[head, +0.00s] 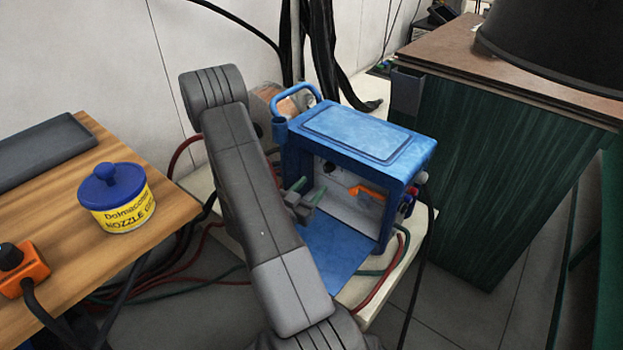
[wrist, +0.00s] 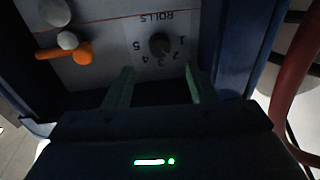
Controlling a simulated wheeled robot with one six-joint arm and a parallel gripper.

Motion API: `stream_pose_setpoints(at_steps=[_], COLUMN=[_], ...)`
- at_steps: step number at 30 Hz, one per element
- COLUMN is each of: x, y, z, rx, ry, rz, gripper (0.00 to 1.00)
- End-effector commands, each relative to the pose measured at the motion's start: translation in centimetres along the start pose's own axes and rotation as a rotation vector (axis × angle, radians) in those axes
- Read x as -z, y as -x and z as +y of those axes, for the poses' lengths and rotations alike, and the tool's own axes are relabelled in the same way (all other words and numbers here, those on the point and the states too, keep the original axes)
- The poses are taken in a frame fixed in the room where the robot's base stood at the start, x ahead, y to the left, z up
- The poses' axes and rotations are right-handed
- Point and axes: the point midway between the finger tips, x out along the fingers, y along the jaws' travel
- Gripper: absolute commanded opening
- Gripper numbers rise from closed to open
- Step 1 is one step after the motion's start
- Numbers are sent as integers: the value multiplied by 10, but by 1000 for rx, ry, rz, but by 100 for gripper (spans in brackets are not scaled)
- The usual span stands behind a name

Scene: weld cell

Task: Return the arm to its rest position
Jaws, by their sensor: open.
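My gripper (head: 309,203) is at the open front of a blue wire-feeder box (head: 365,136), beside the white inner panel. My dark grey arm crosses the middle of the head view and hides part of the box's left side. In the wrist view, the two green fingers of my gripper (wrist: 160,85) stand apart with nothing between them. Ahead of them is a dark knob (wrist: 159,44) on a panel marked ROLLS with numbers 1 to 5. An orange lever (wrist: 76,52) sits left of the knob; it also shows in the head view (head: 368,191).
A wooden bench (head: 150,227) at the left holds a yellow tin with a blue lid (head: 118,199) and an orange device (head: 22,270). A green cabinet (head: 490,170) stands at the right. Red and green hoses and dark cables run around the box.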

Motion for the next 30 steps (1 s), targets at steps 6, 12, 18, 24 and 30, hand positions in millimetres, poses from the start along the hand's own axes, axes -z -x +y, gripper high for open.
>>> stream_pose_setpoints(at_steps=[6, 12, 18, 24, 30], x=[-1, -2, 3, 2, 1], y=[-16, -51, -77, -76, -76], z=[1, 1, 1, 0, 0], rx=[-4, -6, -1, 6, 7], ry=[-4, -4, 16, 78, 89], rz=[1, 2, -1, -7, -7], gripper=[51, 51, 51, 51, 51])
